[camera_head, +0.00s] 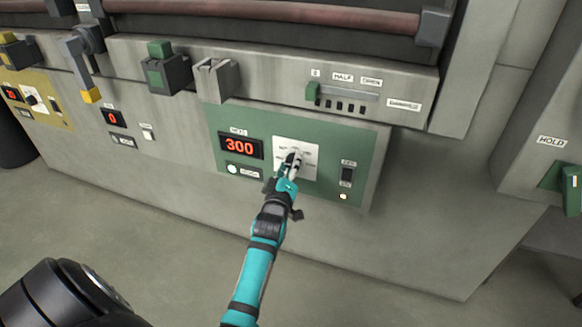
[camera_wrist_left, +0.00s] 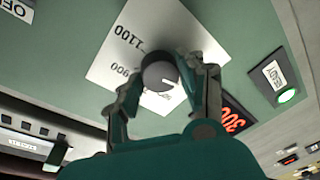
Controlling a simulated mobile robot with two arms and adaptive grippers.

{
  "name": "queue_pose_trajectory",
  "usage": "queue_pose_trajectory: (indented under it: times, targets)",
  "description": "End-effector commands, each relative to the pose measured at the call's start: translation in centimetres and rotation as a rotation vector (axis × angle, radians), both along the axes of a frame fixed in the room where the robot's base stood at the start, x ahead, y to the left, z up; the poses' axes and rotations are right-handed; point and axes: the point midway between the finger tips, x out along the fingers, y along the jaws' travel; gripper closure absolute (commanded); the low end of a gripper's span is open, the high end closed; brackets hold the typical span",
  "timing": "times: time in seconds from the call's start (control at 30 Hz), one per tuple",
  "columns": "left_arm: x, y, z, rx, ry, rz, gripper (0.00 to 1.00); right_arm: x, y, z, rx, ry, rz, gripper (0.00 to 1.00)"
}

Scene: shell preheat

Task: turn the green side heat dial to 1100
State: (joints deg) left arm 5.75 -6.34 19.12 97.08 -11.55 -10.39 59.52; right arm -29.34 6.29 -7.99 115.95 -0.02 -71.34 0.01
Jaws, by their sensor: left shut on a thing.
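The green side heat dial is a dark round knob (camera_wrist_left: 160,72) on a white plate (camera_head: 308,171) in the green panel (camera_head: 228,117). My left gripper (camera_head: 292,160) reaches up to it. In the left wrist view the gripper (camera_wrist_left: 163,85) is shut on the knob, one finger on each side. The plate shows printed 1100 and 900. The knob's white mark points away from both, towards the lower right of that view. The red display (camera_head: 240,148) beside the dial reads 300. In the head view the gripper hides most of the knob. My right gripper is not in view.
A dark switch (camera_head: 347,176) sits right of the dial on the green panel. A slider with a green handle (camera_head: 312,91) is above. A yellow panel (camera_head: 45,100) and a display reading 0 (camera_head: 113,118) are at left. The floor in front is clear.

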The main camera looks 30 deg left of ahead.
Motion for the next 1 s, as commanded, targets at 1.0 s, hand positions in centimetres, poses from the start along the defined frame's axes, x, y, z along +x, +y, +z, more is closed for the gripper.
queue_pose_trajectory:
  times: [1.0]
  targets:
    - [0.0,0.1,0.0,0.618,0.150,0.001,0.93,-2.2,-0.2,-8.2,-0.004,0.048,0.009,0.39]
